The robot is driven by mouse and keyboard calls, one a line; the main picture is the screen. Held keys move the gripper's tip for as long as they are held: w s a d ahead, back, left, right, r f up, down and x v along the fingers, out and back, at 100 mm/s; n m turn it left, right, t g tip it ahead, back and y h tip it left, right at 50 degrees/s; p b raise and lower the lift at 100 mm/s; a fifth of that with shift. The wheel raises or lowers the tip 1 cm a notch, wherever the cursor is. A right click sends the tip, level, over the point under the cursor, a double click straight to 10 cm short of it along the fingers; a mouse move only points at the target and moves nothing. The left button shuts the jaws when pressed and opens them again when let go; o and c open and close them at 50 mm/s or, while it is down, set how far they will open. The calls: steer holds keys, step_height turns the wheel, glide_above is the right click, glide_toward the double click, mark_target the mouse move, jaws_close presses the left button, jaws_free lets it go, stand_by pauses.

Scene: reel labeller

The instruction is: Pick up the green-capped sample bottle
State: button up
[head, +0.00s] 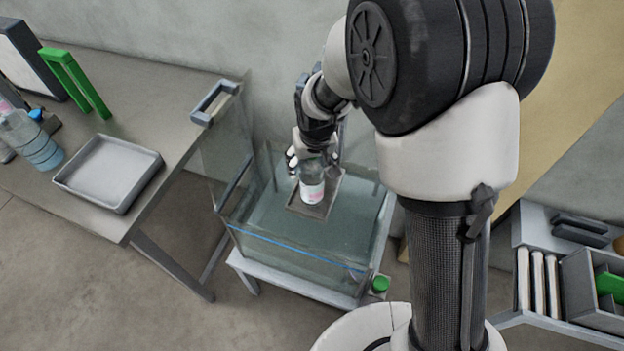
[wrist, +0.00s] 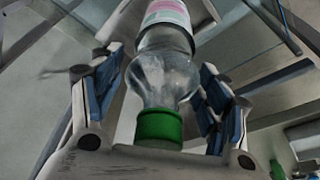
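The green-capped sample bottle (head: 312,190) is clear with a white and pink label. It appears upright on a small dark plate (head: 322,209) in the glass tank (head: 270,245); whether its base touches the plate is unclear. My gripper (head: 305,160) is at its top, covering the cap in the head view. In the wrist view the bottle (wrist: 165,75) lies between the two blue-padded fingers of my gripper (wrist: 160,80), its green cap nearest the palm. The fingers are apart, with narrow gaps showing beside the bottle.
A table at left holds a grey tray (head: 72,183), a large blue-tinted bottle (head: 32,140) and a green frame (head: 75,80). A shelf at right holds white rods (head: 537,282) and a grey bin (head: 592,315).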

jaws_close()
stand_by(0.7)
steer(key=shift+w, duration=0.1)
